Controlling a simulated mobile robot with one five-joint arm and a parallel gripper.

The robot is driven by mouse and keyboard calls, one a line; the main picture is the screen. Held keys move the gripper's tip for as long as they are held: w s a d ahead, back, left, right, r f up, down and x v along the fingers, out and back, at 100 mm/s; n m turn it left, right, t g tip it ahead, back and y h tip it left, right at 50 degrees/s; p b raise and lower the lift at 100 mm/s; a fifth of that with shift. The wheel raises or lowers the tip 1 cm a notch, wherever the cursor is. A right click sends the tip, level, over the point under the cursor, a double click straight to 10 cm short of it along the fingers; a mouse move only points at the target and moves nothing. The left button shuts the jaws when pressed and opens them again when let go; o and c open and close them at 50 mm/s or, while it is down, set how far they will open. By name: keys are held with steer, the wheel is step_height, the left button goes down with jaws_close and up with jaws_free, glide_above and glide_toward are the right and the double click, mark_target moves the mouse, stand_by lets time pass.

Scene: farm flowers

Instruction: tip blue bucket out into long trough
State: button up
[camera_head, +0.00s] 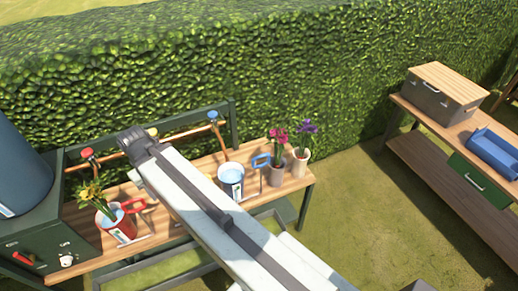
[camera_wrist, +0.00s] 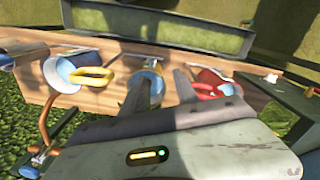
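A bucket with a blue inside (camera_head: 231,180) stands upright on the wooden bench right of my arm; it appears at left in the wrist view (camera_wrist: 62,70). A blue handle (camera_head: 262,160) stands beside it. My gripper (camera_wrist: 160,78) has its two fingers apart above the bench. Another pale-blue-topped container (camera_wrist: 148,88) shows between and below the fingers; I cannot tell that they touch it. My arm hides it in the head view. A long dark-green trough (camera_head: 165,270) lies along the bench's front, also in the wrist view (camera_wrist: 155,38).
A red bucket (camera_head: 122,228) with yellow flowers and a red handle (camera_head: 133,205) stands at left. A yellow handle (camera_wrist: 92,76) shows near the left bucket. Two flower pots (camera_head: 277,172) stand at the right end. Pipes with taps (camera_head: 212,116) run behind. A second bench (camera_head: 450,165) is far right.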

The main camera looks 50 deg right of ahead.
steer(key=m+t+y, duration=0.3)
steer(key=m+t, duration=0.1)
steer(key=m, duration=1.8)
glide_toward(262, 156)
steer(key=b+x, duration=0.7)
steer(key=x, duration=0.1)
steer(key=shift+w, duration=0.1)
jaws_close()
